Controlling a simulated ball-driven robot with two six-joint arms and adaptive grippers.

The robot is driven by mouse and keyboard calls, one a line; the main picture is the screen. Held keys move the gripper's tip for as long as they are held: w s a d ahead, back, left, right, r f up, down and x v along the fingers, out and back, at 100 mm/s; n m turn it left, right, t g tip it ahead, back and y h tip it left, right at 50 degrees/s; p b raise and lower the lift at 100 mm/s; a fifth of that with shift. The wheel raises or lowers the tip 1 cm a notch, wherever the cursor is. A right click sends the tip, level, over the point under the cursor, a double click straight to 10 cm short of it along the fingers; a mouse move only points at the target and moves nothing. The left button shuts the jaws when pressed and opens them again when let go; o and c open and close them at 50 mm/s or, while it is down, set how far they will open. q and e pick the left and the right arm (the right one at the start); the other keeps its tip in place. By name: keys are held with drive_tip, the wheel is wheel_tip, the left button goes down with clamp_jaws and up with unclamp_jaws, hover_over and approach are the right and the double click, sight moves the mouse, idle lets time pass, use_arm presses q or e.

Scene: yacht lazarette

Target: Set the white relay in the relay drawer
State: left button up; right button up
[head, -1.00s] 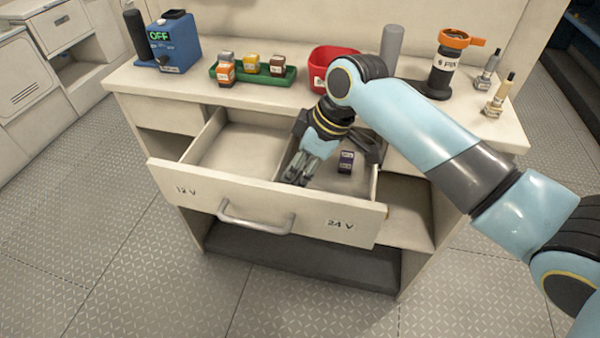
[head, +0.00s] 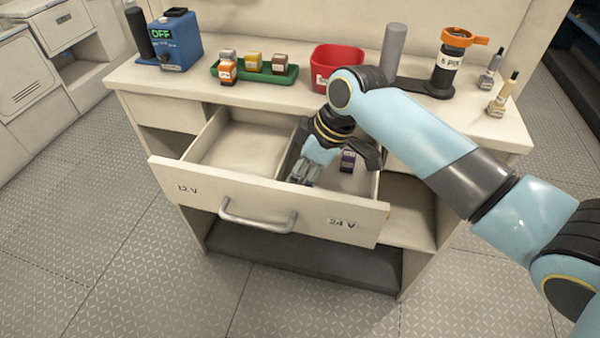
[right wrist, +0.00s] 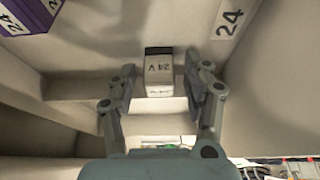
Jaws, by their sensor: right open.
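The relay drawer (head: 262,202) stands pulled out, with a 12 V compartment at left and a 24 V compartment at right. My right gripper (head: 303,173) reaches down into the 24 V compartment. In the right wrist view, its two fingers (right wrist: 160,95) are apart. The white relay (right wrist: 158,68), marked 24 V with a dark end, is between or just beyond the fingertips, with a gap visible on each side. It appears to be in the 24 V compartment; in the head view I cannot make it out behind the gripper. My left gripper is out of view.
A purple relay (head: 347,161) is in the 24 V compartment, right of my gripper. The 12 V compartment (head: 240,146) is empty. On the countertop are a green tray (head: 282,77) with relays, a red bin (head: 322,84) and a blue device (head: 181,45).

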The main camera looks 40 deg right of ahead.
drive_tip(key=p+v, duration=0.1)
drive_tip(key=v, duration=1.1)
